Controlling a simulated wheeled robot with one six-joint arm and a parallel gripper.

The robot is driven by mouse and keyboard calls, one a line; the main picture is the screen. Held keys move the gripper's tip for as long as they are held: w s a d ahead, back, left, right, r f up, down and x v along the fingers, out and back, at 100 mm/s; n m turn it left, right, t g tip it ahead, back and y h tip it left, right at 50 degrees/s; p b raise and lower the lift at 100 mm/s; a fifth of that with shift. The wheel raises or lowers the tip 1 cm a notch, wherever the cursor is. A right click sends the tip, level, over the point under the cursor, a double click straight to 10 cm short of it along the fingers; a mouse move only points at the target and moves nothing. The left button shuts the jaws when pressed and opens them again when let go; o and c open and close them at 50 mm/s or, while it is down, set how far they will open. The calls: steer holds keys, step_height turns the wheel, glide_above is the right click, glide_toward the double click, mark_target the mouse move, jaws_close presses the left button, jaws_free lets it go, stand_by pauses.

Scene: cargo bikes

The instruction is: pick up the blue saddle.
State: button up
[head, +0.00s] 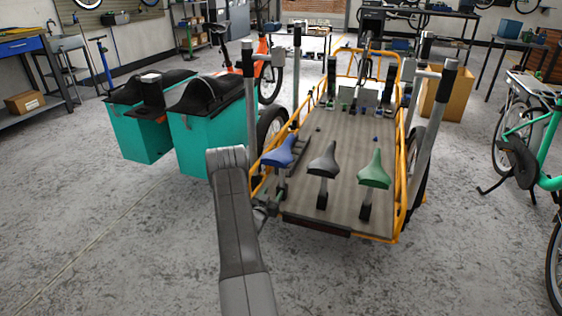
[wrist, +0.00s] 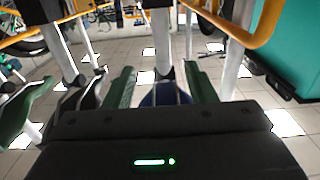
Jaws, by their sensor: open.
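The blue saddle (head: 280,152) sits on a post at the near left of the cargo bike's wooden bed (head: 325,155). A black saddle (head: 323,160) and a green saddle (head: 374,170) stand to its right. My gripper (head: 267,207) is low beside the bed's near left corner, below the blue saddle and partly hidden by my arm. In the wrist view, which looks upside down, my gripper's (wrist: 161,80) two green fingers are apart. The blue saddle (wrist: 165,96) shows between them with its lower part hidden by the gripper body. I cannot tell whether they touch.
Upright grey posts (head: 440,110) and the yellow frame rails (head: 402,190) edge the bed. Teal boxes (head: 205,140) stand to its left. A green bike (head: 535,150) is at the right. Grey floor is clear at the front left.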

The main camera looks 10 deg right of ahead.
mark_target(281, 178)
steer(key=b+x, duration=0.2)
steer(key=x, duration=0.5)
steer(key=shift+w+d, duration=0.2)
steer(key=shift+w, duration=0.1)
steer(key=b+x, duration=0.2)
steer(key=x, duration=0.1)
steer(key=shift+w+f, duration=0.15)
steer(key=shift+w, duration=0.25)
steer(key=shift+x, duration=0.75)
steer(key=c, duration=1.1)
steer(key=shift+r, duration=0.25)
